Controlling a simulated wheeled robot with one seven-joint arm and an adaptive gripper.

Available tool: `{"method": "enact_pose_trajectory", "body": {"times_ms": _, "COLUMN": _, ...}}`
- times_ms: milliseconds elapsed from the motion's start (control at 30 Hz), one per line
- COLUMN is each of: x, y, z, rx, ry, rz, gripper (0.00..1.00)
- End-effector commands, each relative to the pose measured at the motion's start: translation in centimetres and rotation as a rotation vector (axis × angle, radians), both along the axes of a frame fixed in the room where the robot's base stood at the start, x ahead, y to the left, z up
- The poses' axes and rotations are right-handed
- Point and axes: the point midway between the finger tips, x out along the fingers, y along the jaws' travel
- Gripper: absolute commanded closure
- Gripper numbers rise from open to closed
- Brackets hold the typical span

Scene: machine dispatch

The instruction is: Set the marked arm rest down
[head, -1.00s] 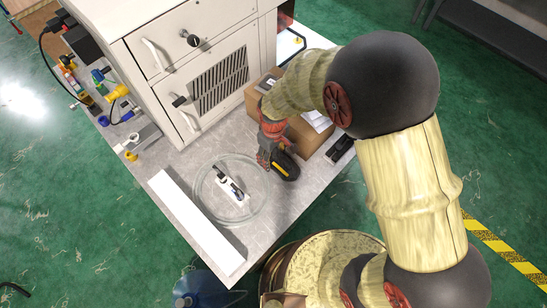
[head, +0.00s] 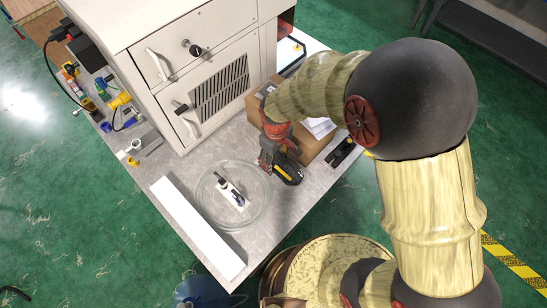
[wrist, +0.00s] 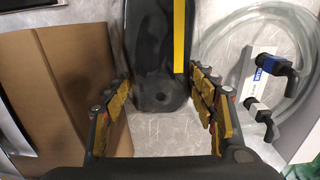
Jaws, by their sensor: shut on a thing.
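The arm rest is a black padded piece with a yellow stripe. It shows in the head view (head: 289,174) over the worktop, between the hose coil and the cardboard box. In the wrist view the arm rest (wrist: 158,45) extends from between the fingers to the top edge. My gripper (head: 272,152) is shut on it, with one finger at each side in the wrist view (wrist: 160,82). My arm and gripper partly hide it in the head view. I cannot tell whether its underside touches the worktop.
A clear hose coil (head: 207,208) with a white-and-black valve part (head: 231,193) lies left of the arm rest. A cardboard box (head: 312,148) stands to its right. A long white bar (head: 198,228) lies along the worktop edge. A large cabinet (head: 205,75) stands behind. Bare worktop (head: 285,215) shows in front.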

Motion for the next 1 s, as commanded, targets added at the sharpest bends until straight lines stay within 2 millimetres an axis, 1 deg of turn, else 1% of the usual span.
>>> {"method": "enact_pose_trajectory", "body": {"times_ms": 33, "x": -0.7, "y": -0.4, "z": 1.6, "rx": 0.002, "ry": -0.005, "rz": -0.001, "gripper": 0.82}}
{"method": "enact_pose_trajectory", "body": {"times_ms": 200, "x": -3.4, "y": -2.0, "z": 5.0, "rx": 0.002, "ry": -0.003, "rz": -0.001, "gripper": 0.82}}
{"method": "enact_pose_trajectory", "body": {"times_ms": 300, "x": -5.5, "y": -3.2, "z": 5.7, "rx": 0.0, "ry": -0.001, "rz": -0.001, "gripper": 0.82}}
{"method": "enact_pose_trajectory", "body": {"times_ms": 400, "x": -7.1, "y": -4.2, "z": 6.6, "rx": 0.002, "ry": -0.003, "rz": -0.001, "gripper": 0.82}}
{"method": "enact_pose_trajectory", "body": {"times_ms": 600, "x": -9.4, "y": -5.5, "z": 7.7, "rx": 0.001, "ry": -0.002, "rz": 0.0, "gripper": 0.82}}
{"method": "enact_pose_trajectory", "body": {"times_ms": 800, "x": -10.5, "y": -6.2, "z": 8.1, "rx": 0.0, "ry": -0.001, "rz": 0.0, "gripper": 0.82}}
{"method": "enact_pose_trajectory", "body": {"times_ms": 1000, "x": -10.7, "y": -6.3, "z": 8.2, "rx": 0.0, "ry": 0.0, "rz": 0.0, "gripper": 0.82}}
